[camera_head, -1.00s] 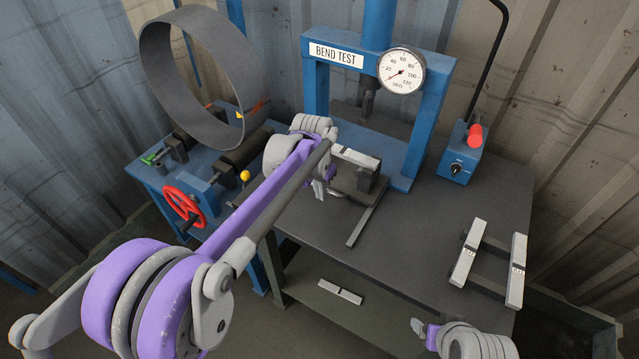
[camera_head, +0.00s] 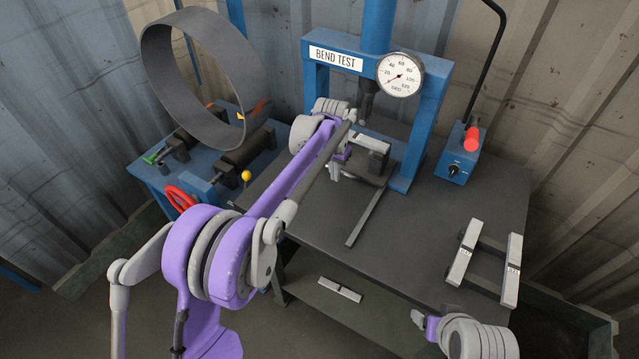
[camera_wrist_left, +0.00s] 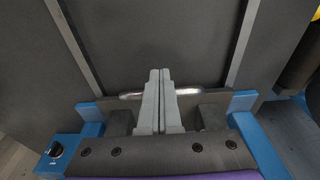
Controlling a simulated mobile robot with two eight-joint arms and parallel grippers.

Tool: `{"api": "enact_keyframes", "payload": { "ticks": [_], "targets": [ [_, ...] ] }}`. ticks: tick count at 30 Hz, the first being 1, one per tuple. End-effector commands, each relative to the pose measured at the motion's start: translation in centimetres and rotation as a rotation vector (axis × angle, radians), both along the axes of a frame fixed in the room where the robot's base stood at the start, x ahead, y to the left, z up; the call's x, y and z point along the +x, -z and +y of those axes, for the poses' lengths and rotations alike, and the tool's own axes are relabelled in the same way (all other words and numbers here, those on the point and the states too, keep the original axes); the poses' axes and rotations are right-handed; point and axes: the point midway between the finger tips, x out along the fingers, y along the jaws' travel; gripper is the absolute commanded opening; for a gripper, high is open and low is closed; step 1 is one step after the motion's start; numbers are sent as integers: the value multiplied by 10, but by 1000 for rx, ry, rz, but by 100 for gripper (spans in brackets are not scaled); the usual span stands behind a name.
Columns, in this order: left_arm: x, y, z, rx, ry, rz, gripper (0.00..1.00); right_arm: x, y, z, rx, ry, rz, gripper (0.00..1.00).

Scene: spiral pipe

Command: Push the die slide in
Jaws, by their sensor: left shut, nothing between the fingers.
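The die slide (camera_head: 373,143), a dark carriage with a light grey block on top, sits on its rails (camera_head: 366,216) at the foot of the blue press (camera_head: 312,80). My left gripper (camera_head: 336,174) is at the near side of the slide, pointing down, with its fingers shut and empty. In the left wrist view, the shut fingers (camera_wrist_left: 158,95) overlap a silver bar (camera_wrist_left: 130,95) between dark blocks. Whether they touch it I cannot tell. My left forearm hides part of the slide. My right gripper (camera_head: 418,319) is partly in view at the bottom, away from the slide.
A pipe roller with a large ring (camera_head: 205,75) is at the left. The middle of the tabletop is clear.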

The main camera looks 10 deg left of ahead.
Motion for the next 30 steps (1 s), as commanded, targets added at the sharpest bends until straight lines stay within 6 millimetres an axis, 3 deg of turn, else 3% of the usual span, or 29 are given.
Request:
{"api": "enact_keyframes", "payload": {
  "ticks": [20,25,30],
  "targets": [
    [52,-2,-19,-1,1,-2,0,11,-30,0,0,0,-21,72],
    [50,-3,-19,0,0,0,0,11,-29,0,0,0,-20,72],
    [48,-18,-18,0,0,-1,0,14,-36,0,0,0,-26,72]
  ]
}}
